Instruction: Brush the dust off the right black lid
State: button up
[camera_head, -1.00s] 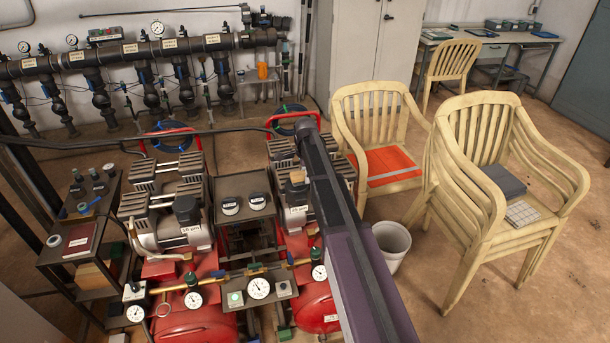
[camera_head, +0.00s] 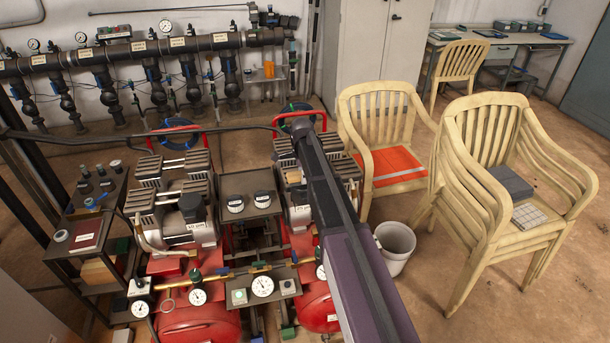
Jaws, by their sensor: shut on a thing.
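Two small round lids with dark rims and pale tops sit side by side on a dark stand (camera_head: 247,183) between two compressors. They are the left lid (camera_head: 235,205) and the right lid (camera_head: 262,199). Whether the pale tops are dust is too small to tell. My arm reaches up from the lower right, over the right compressor. My gripper (camera_head: 296,164) is mostly hidden behind the arm's end, right of the right lid and apart from it. A tan wooden piece, seemingly a brush (camera_head: 293,178), shows below it and appears held. Its bristles cannot be made out.
The left compressor (camera_head: 190,225) and red tanks (camera_head: 197,325) crowd the stand. A brass pipe with gauges (camera_head: 262,286) runs in front. A side shelf (camera_head: 80,252) stands left. A white bucket (camera_head: 395,245) and cream chairs (camera_head: 480,190) stand right, with open floor around them.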

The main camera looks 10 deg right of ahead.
aim_at(293, 175)
jog(key=shift+a, duration=0.15)
jog(key=shift+a, duration=1.6)
jog(key=shift+r+p, duration=3.05)
jog(key=shift+p, duration=0.1)
jog(key=shift+r+p, duration=1.5)
jog(key=shift+p, duration=0.05)
jog(key=shift+w, duration=0.1)
